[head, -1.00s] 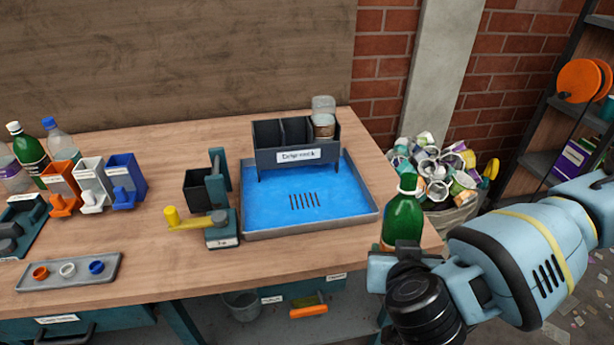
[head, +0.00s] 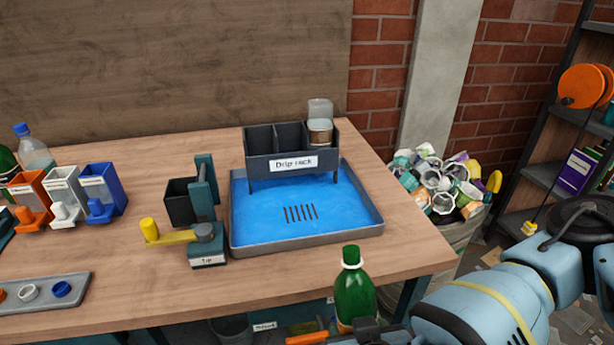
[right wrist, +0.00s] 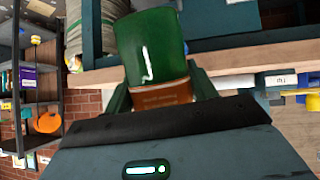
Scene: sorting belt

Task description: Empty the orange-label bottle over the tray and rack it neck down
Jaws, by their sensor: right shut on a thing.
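A green bottle (head: 354,289) with a white ring at its neck stands upright in front of the bench edge, below and right of the tray. In the right wrist view the bottle (right wrist: 150,50) shows an orange label. My right gripper (right wrist: 160,98) is shut on it around the label; in the head view the jaws are mostly cut off at the bottom edge. The blue-floored tray (head: 240,240) with a slotted drain lies on the bench. The drip rack (head: 262,160) stands over its back part, with a clear upturned container in its right slot and other slots empty. My left gripper is not in view.
A teal device with a yellow lever (head: 150,230) stands left of the tray. Orange, white and blue bins (head: 100,190) and a cap tray (head: 85,285) are farther left. A full can bin (head: 460,235) stands right of the bench.

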